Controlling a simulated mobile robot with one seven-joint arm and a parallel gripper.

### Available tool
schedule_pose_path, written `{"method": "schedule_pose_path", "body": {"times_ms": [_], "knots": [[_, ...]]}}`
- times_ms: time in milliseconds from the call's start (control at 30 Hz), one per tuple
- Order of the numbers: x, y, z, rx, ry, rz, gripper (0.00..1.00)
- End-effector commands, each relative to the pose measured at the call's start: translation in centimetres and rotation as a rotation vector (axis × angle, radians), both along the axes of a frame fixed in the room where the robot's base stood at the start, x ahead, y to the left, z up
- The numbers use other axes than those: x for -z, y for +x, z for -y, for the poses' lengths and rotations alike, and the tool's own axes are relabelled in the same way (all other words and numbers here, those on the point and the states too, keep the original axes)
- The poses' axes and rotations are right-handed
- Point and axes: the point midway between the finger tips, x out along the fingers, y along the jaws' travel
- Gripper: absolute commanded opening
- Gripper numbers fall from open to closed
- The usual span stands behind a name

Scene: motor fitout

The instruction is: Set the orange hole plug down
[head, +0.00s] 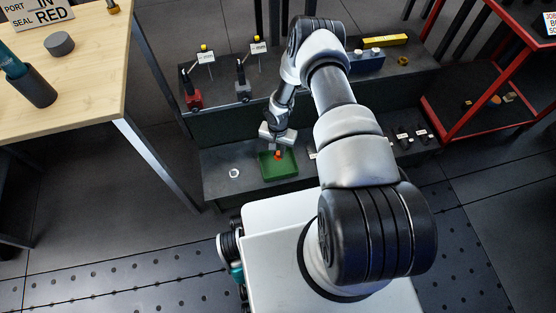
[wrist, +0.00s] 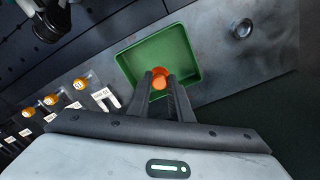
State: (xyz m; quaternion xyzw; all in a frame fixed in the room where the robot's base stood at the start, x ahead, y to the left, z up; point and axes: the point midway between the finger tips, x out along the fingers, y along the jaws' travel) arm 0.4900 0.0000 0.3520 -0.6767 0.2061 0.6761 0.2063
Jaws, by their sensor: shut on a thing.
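The orange hole plug (wrist: 159,80) is held between the fingertips of my gripper (wrist: 160,84) in the wrist view. In the head view the plug (head: 278,154) shows as a small orange spot below my gripper (head: 277,147). A green tray (head: 283,170) with low walls lies under them on the lower grey shelf. The tray (wrist: 128,74) also shows in the wrist view, and its visible floor looks empty. The plug overlaps the tray in both views. I cannot tell whether it touches the tray floor.
A pale ring (head: 234,173) lies left of the tray on the lower shelf (head: 216,189). Several orange-topped items with labels stand beside the tray in the wrist view. The upper shelf holds a red stand (head: 193,98) and a grey stand (head: 242,88). A wooden table (head: 85,70) is at left.

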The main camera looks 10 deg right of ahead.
Motion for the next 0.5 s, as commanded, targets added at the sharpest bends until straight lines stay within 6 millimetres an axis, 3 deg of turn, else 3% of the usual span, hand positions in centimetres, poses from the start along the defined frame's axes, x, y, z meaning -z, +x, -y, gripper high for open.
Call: {"method": "schedule_pose_path", "body": {"times_ms": [33, 267, 500], "knots": [[1.2, -0.1, 0.0, 0.000, 0.001, -0.001, 0.00], [2.9, 0.0, 0.0, 0.000, 0.001, 0.001, 0.00], [5.8, 0.0, 0.0, 0.001, 0.000, 0.000, 0.00]]}}
